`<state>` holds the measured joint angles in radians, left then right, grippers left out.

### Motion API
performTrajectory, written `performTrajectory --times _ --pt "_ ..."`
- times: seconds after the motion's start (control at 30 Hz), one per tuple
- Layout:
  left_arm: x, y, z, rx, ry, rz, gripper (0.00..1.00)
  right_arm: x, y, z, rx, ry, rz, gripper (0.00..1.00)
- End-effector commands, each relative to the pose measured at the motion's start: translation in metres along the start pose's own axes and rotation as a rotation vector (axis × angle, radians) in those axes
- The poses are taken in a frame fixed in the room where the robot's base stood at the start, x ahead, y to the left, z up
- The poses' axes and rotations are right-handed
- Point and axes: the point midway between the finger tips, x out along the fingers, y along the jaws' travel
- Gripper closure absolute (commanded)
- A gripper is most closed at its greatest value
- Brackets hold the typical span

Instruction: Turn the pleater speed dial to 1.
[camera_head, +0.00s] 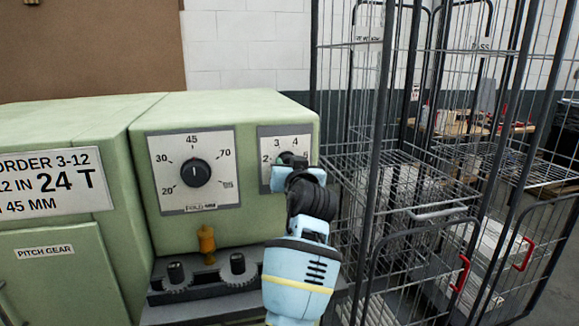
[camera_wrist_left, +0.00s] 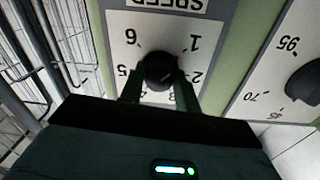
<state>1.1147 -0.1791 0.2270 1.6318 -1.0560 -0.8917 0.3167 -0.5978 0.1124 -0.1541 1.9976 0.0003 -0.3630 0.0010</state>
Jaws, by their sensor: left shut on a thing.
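The pleater speed dial is a black knob (camera_wrist_left: 160,72) on a white plate with numbers, marked SPEED; the plate appears upside down in the left wrist view. A small red mark shows at the knob's edge on the side of the 1. My left gripper (camera_wrist_left: 160,88) is shut on the knob, one dark finger on each side. In the head view my left gripper (camera_head: 290,163) covers most of the knob; the 2, 3 and 4 of the speed plate (camera_head: 272,137) show around it. My right gripper is not in view.
A larger dial plate (camera_head: 167,192) with its own black knob (camera_head: 196,173) is left of the speed plate on the green machine (camera_head: 225,108). An orange handle (camera_head: 207,244) and dark small knobs are below. Wire cage trolleys (camera_head: 440,212) stand close on the right.

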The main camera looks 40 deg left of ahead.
Motion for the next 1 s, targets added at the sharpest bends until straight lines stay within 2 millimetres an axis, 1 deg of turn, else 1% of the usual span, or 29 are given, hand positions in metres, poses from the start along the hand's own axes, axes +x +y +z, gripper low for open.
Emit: performTrajectory --times 0.03,0.1,0.13,0.27,0.53,0.67,0.77,1.0 --pt "0.000 -0.001 -0.004 -0.006 0.008 0.000 0.91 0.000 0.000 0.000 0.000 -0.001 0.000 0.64" --pt "0.000 -0.001 -0.004 -0.006 0.008 0.000 0.91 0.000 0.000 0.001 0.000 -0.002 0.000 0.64" --pt "0.000 -0.001 -0.004 -0.006 0.008 0.000 0.64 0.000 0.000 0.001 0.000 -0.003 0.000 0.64" --pt "0.000 -0.001 -0.003 -0.004 0.005 0.000 0.47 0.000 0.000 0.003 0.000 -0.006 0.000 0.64" --pt "0.000 0.000 -0.001 -0.001 0.002 0.000 0.46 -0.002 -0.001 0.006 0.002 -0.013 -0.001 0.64" --pt "-0.007 0.001 -0.001 -0.001 0.002 0.001 0.46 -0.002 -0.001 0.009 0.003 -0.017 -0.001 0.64" --pt "-0.020 0.001 0.000 -0.002 0.001 0.002 0.46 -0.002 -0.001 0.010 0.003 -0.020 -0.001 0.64" --pt "-0.057 0.001 0.000 -0.002 0.002 0.002 0.46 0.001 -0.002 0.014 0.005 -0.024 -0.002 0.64"
